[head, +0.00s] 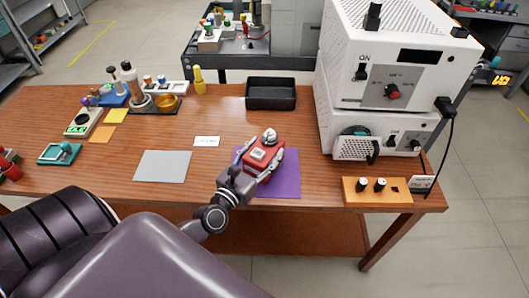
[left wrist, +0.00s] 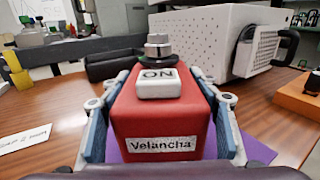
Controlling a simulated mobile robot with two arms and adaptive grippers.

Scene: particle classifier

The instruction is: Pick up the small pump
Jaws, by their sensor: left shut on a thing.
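The small pump is a red box-shaped device (head: 263,158) with a white top and a knob. In the head view it sits over a purple mat (head: 285,186). In the left wrist view the red pump (left wrist: 165,115) fills the middle, with a white "ON" button, a grey knob and a "Velancha" label. My left gripper (head: 262,163) is shut on it, with one finger along each side. I cannot tell whether the pump touches the mat. My right gripper is in neither view.
A black tray (head: 271,94) stands behind the pump. A white stacked machine (head: 392,85) is at the right, with an orange block (head: 376,192) in front. A grey mat (head: 163,167) and a white label card (head: 206,141) lie to the left. Bare wood surrounds them.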

